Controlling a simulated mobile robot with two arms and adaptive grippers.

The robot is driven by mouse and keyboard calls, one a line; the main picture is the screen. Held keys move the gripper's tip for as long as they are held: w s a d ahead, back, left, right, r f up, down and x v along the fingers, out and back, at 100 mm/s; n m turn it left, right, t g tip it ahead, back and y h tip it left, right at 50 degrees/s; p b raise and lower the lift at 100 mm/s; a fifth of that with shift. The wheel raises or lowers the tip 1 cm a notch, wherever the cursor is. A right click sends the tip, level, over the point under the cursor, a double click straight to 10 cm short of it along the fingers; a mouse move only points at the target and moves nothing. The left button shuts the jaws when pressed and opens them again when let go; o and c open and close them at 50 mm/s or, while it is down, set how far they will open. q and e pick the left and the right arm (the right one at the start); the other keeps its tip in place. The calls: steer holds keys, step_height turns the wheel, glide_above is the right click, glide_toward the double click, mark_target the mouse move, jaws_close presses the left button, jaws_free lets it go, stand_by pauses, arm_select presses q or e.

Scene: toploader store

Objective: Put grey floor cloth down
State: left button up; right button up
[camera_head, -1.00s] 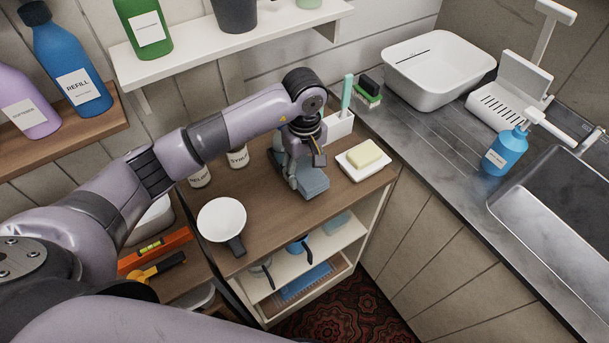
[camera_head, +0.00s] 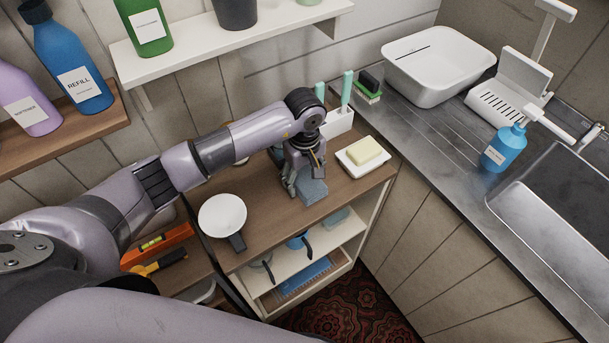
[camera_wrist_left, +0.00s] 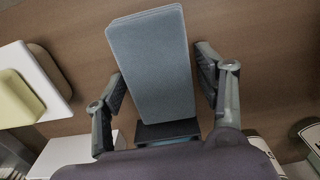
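The grey floor cloth (camera_head: 313,191) is a folded blue-grey pad at the wooden top of the low cabinet (camera_head: 262,216), left of the soap dish. In the left wrist view the cloth (camera_wrist_left: 152,62) lies lengthwise between the fingers. My left gripper (camera_head: 300,187) points down at it. Its fingers (camera_wrist_left: 160,88) are spread to either side; a narrow gap shows at the right finger, while the left one is close to the cloth's edge. Whether the cloth's underside rests fully on the top is hidden. My right gripper is not in view.
A soap bar (camera_head: 363,150) sits on a white dish (camera_head: 377,165) close right. A white holder (camera_head: 338,124) with brushes stands behind. A white pan (camera_head: 222,214) is at left. The cabinet top's front is clear. The sink counter (camera_head: 432,140) lies right.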

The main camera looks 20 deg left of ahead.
mark_target(305, 177)
arm_select(q)
steer(key=shift+o, duration=0.7)
steer(key=shift+r+p, duration=0.3)
steer(key=shift+w+r+b, duration=0.1)
steer(key=shift+r+b, duration=0.2)
steer(key=shift+b, duration=0.05)
step_height(305, 177, up, 11)
steer(key=b, duration=0.3)
steer(key=shift+r, duration=0.1)
